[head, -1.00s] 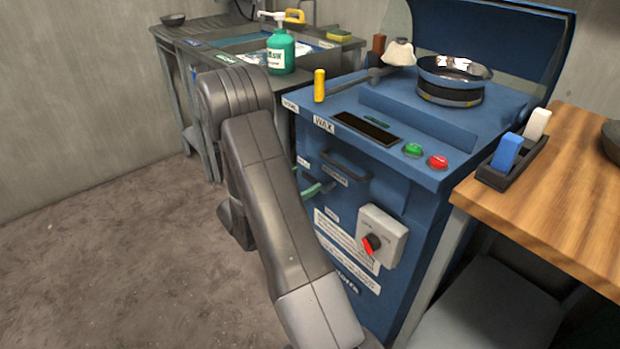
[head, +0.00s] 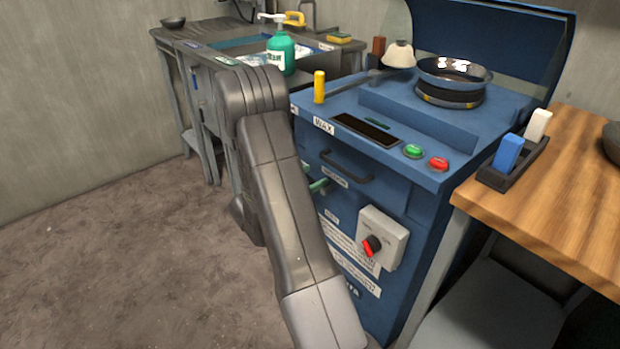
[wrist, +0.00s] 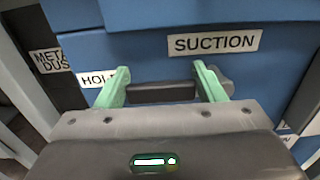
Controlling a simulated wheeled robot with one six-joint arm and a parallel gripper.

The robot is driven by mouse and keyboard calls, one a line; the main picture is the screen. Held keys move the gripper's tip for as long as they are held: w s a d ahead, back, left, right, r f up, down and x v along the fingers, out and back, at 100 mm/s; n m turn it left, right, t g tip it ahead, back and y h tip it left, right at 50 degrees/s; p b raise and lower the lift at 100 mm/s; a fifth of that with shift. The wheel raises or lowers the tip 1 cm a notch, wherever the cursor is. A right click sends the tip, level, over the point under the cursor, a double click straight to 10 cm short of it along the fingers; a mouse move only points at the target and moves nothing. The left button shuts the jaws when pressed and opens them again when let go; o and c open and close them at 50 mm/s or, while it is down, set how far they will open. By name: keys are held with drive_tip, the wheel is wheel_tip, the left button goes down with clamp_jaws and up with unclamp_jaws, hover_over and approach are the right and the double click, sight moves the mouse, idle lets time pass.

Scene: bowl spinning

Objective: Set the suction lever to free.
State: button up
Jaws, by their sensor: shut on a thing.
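The suction lever (wrist: 160,93) is a dark grey bar lying across the blue machine's front, below the white "SUCTION" label (wrist: 215,42) in the wrist view. My gripper (wrist: 166,82) has green fingers, one on each side of the bar, and is shut on it. A rounded dark end shows past the right finger. A "HOLD" label (wrist: 97,79), partly covered by the left finger, is to the left of the lever. I see no "free" label. In the head view my gripper (head: 314,177) is mostly hidden by my arm, at the machine's front left.
The blue machine (head: 405,195) has a red-knob switch box (head: 397,235) and a drawer handle (head: 346,168) on its front. A bowl (head: 453,73) sits on top. A wooden bench (head: 565,200) stands at right, a sink table at back left. The floor at left is clear.

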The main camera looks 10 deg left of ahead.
sight(331, 200)
wheel_tip(331, 200, down, 2)
drive_tip(key=n+p, duration=0.3)
drive_tip(key=n, duration=0.1)
drive_tip(key=shift+f+n, duration=0.1)
drive_tip(key=shift+n, duration=0.2)
drive_tip(key=f+n+p, duration=0.1)
drive_tip(key=n, duration=0.2)
drive_tip(key=s+d+f+n+p, duration=0.1)
drive_tip(key=n+p, duration=0.1)
drive_tip(key=n, duration=0.1)
drive_tip(key=d+f+n+p, duration=0.1)
drive_tip(key=f+n+p, duration=0.1)
drive_tip(key=n, duration=0.1)
drive_tip(key=shift+s+d, duration=0.1)
drive_tip(key=shift+s, duration=0.3)
drive_tip(key=shift+s+d+f+n+p, duration=0.2)
drive_tip(key=shift+d+n+p, duration=0.1)
drive_tip(key=shift+n, duration=0.45)
drive_tip(key=shift+s+d+f+n+p, duration=0.1)
drive_tip(key=shift+s+d+n+p, duration=0.15)
drive_tip(key=shift+n, duration=0.45)
drive_tip(key=shift+s+d+f+n+p, duration=0.1)
drive_tip(key=shift+s+d+n+p, duration=0.15)
drive_tip(key=shift+n, duration=0.5)
drive_tip(key=shift+d, duration=0.1)
drive_tip(key=o, duration=1.4)
drive_tip(key=v, duration=1.3)
drive_tip(key=shift+s+a+p, duration=0.25)
drive_tip(key=shift+s+p, duration=0.05)
drive_tip(key=shift+p, duration=0.15)
